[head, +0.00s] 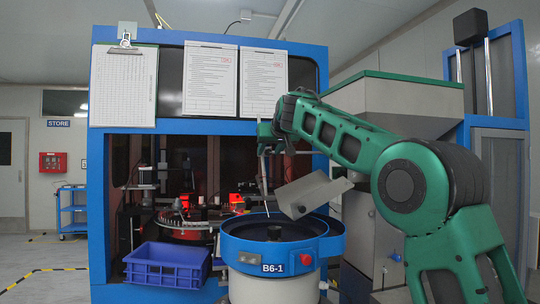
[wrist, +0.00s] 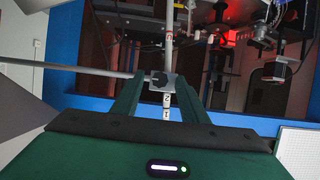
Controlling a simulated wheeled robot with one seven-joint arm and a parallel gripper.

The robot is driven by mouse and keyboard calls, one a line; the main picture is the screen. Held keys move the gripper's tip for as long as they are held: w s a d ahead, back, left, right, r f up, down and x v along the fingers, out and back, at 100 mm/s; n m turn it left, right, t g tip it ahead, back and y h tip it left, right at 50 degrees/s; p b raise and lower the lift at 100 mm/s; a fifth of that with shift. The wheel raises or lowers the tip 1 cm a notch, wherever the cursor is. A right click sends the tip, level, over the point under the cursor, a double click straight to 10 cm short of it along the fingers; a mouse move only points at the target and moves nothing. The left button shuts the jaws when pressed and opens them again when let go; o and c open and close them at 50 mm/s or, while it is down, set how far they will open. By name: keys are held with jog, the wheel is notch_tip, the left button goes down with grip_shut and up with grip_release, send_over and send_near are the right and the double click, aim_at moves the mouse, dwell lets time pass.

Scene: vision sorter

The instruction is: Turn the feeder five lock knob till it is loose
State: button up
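In the wrist view a dark lock knob (wrist: 160,82) sits on a light grey clamp block where a horizontal rod meets an upright post (wrist: 167,50) with number marks. My gripper (wrist: 159,84) has its two green fingers apart, one on each side of the block. A small gap seems to show on both sides; I cannot tell whether either finger touches. In the head view my gripper (head: 265,138) is at the top of the thin post above the blue bowl feeder (head: 328,247) marked B6-1. The knob is too small to make out there.
A tilted grey plate (head: 314,194) hangs over the bowl close to the post. A red knob (head: 305,260) is on the bowl's front. A blue crate (head: 167,266) stands to the left. The blue machine frame (head: 97,200) with lit equipment is behind.

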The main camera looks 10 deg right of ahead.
grip_shut()
jog(key=shift+d, duration=0.15)
